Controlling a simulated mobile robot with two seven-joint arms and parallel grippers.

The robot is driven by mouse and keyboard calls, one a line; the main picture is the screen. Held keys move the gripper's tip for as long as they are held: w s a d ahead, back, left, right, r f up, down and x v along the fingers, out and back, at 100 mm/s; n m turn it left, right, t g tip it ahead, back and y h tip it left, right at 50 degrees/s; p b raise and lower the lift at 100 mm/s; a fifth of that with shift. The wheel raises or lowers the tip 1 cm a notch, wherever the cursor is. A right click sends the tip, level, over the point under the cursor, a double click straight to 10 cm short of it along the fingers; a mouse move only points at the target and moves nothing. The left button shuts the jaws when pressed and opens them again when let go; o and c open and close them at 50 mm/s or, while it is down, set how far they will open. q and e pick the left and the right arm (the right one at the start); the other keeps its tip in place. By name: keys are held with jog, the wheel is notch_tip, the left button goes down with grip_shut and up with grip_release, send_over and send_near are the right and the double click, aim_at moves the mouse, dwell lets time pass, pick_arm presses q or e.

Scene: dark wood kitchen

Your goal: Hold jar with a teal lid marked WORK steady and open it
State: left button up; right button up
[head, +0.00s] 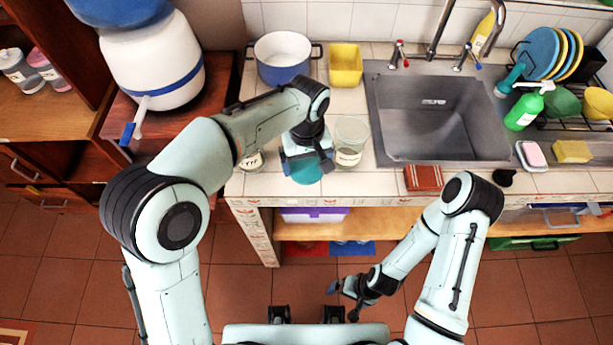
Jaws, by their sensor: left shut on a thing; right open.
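The jar with a teal lid (306,175) stands near the front edge of the tiled counter, left of the sink. Only part of the lid shows; the jar's body and any WORK marking are hidden under my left gripper. My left gripper (308,161) points down from above and is shut on this jar; whether its fingers grip the lid or the body below it is hard to tell. My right gripper (345,298) is open and empty, low in front of the counter over the floor, well away from the jar.
A clear labelled glass jar (351,139) stands close on the right, another labelled jar (252,161) on the left. A blue pot (283,72) and yellow container (345,66) are behind. The sink (440,125) and a red-brown box (423,178) lie to the right.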

aim_at(306, 176)
pick_arm(q)
notch_tip(306, 176, down, 7)
jog(key=shift+r+b, duration=0.15)
jog(key=shift+b, duration=0.15)
pick_arm(e)
jog(key=shift+s+f, duration=0.25)
jog(key=shift+f, duration=0.15)
pick_arm(q)
jog(key=o, duration=0.8)
jog(key=shift+o, duration=0.2)
pick_arm(e)
jog(key=shift+f, duration=0.1)
pick_arm(q)
notch_tip(306, 176, up, 12)
jog(key=shift+w+r+p, duration=0.1)
jog(key=shift+p, duration=0.65)
pick_arm(e)
jog(key=shift+w+r, duration=0.35)
jog(key=shift+r, duration=0.2)
jog(key=shift+w+r, duration=0.35)
jog(key=shift+r, duration=0.2)
